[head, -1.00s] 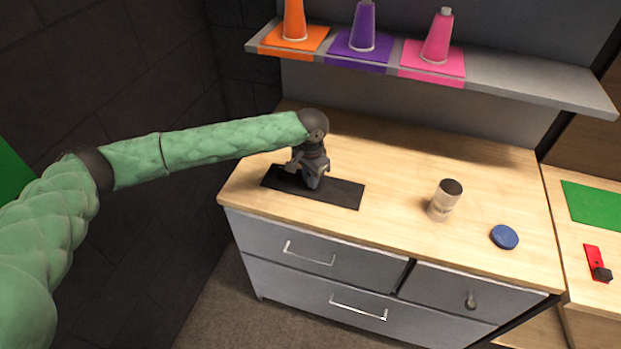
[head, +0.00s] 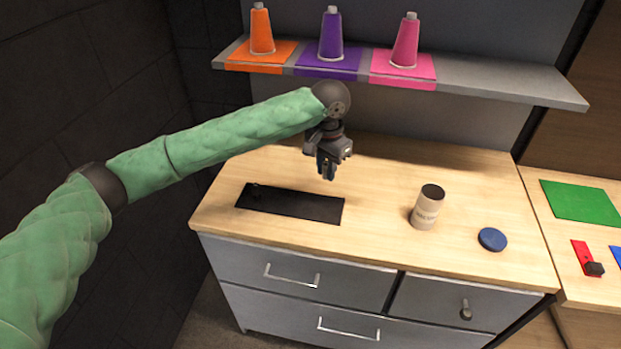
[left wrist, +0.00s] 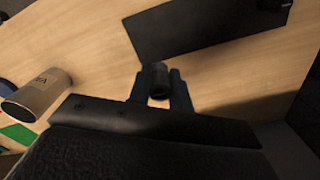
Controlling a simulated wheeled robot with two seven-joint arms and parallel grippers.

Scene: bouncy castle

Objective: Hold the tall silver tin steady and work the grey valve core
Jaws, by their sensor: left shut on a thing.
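My left gripper (head: 328,168) is shut on a small dark grey cylinder, which looks like the grey valve core (left wrist: 159,82), and holds it above the wooden top, behind the black mat's right end. The silver tin (head: 425,210), pale with a printed label and a dark top, stands upright on the wooden top to the right of the gripper, apart from it. The tin also shows at the left of the left wrist view (left wrist: 38,95). My right gripper is in neither view.
The black mat (head: 300,205) has a small dark piece (head: 256,190) on its left end. A blue disc (head: 492,239) lies right of the tin. A shelf (head: 500,83) with orange, purple and pink cones hangs behind. Clear wood lies between mat and tin.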

